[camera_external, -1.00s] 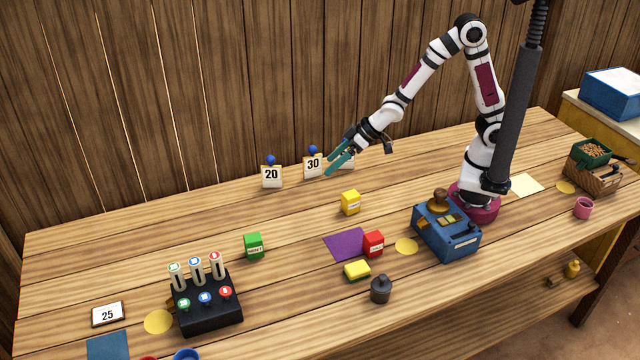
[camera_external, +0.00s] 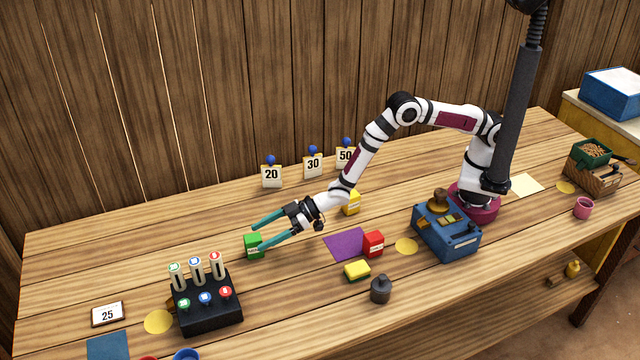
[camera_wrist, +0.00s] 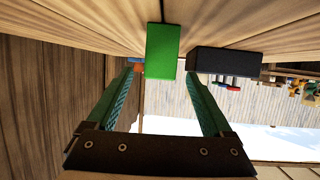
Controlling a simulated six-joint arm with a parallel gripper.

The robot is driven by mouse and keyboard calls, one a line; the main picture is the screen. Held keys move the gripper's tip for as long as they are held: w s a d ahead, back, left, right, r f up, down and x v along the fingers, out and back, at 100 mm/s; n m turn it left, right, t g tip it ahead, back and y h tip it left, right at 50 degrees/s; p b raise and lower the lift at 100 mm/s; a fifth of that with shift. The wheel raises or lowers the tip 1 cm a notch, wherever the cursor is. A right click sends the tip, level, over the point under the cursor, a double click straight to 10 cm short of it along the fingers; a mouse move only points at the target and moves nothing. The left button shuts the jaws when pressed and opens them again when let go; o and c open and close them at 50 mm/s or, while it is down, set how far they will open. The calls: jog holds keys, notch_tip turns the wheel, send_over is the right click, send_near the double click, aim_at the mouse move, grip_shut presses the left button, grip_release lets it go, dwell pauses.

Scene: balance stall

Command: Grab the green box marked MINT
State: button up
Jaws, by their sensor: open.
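The green box (camera_external: 254,246) stands upright on the wooden table, left of the middle in the external view. Its label is too small and partly covered to read now. It also shows in the wrist view (camera_wrist: 162,52), at the top and just beyond the fingertips. My gripper (camera_external: 256,236) is open, with its two teal fingers reaching left to the box. In the external view one fingertip is near its far side and the other overlaps its near side. In the wrist view the gripper (camera_wrist: 160,76) has nothing between its fingers. I cannot tell whether a finger touches the box.
A black rack (camera_external: 207,304) with several coloured-top pieces stands left of the green box; it also shows in the wrist view (camera_wrist: 226,62). A yellow box (camera_external: 351,205) is partly behind my arm. A red box (camera_external: 373,244) stands by a purple mat (camera_external: 342,243). Number cards stand behind.

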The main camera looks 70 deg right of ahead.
jog(key=shift+x, duration=0.95)
jog(key=shift+r, duration=0.1)
grip_shut()
